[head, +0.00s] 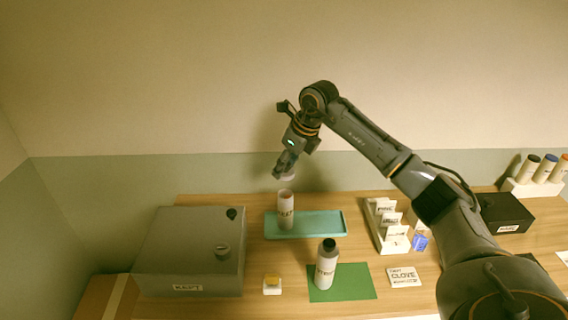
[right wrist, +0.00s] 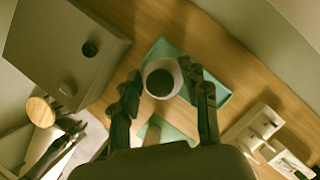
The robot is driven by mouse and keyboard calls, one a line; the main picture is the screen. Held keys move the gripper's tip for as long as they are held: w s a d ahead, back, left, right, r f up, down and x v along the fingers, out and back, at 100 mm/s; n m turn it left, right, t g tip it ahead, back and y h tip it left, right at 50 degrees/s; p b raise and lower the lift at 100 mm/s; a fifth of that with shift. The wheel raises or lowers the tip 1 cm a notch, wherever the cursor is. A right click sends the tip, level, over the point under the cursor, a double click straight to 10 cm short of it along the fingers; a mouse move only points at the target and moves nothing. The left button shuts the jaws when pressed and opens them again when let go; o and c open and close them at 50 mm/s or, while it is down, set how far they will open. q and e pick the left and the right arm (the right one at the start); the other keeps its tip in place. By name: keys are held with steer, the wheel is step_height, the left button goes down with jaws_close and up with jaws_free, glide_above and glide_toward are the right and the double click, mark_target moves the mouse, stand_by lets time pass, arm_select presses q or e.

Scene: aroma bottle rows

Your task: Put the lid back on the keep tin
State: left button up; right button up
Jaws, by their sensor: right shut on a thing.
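The tin appears to be the pale, labelled cylinder (head: 286,211) standing upright on the teal tray (head: 325,225), towards its left end. Its label is too small to read surely. My right gripper (head: 284,174) is above it, shut on a small pale round piece, which I take for the lid (head: 282,178). A gap shows between this piece and the tin in the head view. In the right wrist view a white ring with a dark centre (right wrist: 162,78) sits between the two fingers; whether it is the lid or the tin's mouth is unclear. My left gripper is not in view.
A grey box (head: 190,255) stands left. A dark-capped bottle (head: 326,266) stands on a green mat (head: 357,284), with a small yellow-topped block (head: 272,285) to its left. A white card rack (head: 378,230), blue cube (head: 420,243) and black box (head: 503,215) are right.

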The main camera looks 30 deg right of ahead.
steer(key=shift+f, duration=0.45)
steer(key=shift+f+b, duration=0.3)
steer(key=shift+b, duration=0.1)
step_height(320, 180, down, 4)
steer(key=b, duration=0.2)
steer(key=shift+b, duration=0.4)
steer(key=shift+f, duration=0.3)
arm_select(q)
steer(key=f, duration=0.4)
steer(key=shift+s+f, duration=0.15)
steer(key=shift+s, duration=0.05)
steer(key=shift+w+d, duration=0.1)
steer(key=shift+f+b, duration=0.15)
steer(key=shift+b, duration=0.2)
arm_select(e)
steer(key=shift+f, duration=0.15)
steer(key=o, duration=0.9)
steer(key=shift+c, duration=0.2)
